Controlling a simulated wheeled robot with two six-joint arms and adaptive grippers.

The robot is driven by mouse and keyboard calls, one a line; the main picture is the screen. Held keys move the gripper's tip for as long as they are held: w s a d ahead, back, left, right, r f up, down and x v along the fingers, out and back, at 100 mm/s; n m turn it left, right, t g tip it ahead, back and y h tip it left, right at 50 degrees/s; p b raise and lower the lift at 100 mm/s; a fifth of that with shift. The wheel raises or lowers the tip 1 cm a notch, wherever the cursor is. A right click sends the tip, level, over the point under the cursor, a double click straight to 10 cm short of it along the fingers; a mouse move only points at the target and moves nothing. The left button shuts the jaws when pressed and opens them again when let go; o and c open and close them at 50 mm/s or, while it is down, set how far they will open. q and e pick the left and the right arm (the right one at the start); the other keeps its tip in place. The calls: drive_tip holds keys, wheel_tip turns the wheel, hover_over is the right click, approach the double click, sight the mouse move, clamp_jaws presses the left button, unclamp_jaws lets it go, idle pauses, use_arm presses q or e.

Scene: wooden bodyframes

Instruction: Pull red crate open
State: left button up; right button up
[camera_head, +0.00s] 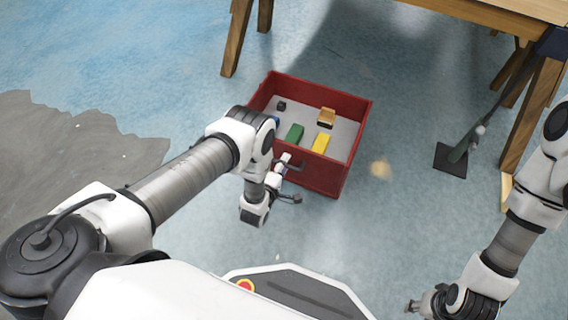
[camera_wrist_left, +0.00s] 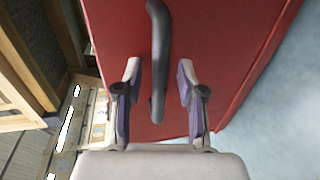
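The red crate (camera_head: 349,115) stands on the floor with an open top and a pale inside. In the left wrist view, its red front (camera_wrist_left: 225,45) fills the middle, with a dark curved handle (camera_wrist_left: 157,40) on it. My left gripper (camera_head: 290,182) is at the crate's near side. Its two fingers (camera_wrist_left: 159,78) are open, one on each side of the handle's lower end, with gaps visible on both sides. My right gripper (camera_head: 422,302) is low at the right, away from the crate; its finger opening is unclear.
Inside the crate lie a green block (camera_head: 295,134), a yellow block (camera_head: 321,143), a tan block (camera_head: 326,117) and a small dark block (camera_head: 281,105). A wooden table (camera_head: 500,12) stands behind and right. The floor (camera_head: 395,225) between crate and right arm is clear.

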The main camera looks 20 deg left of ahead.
use_arm(q)
drive_tip(key=shift+s, duration=0.1)
drive_tip(key=v, duration=1.1)
drive_tip(key=shift+s, duration=0.35)
drive_tip(key=shift+r, duration=0.15)
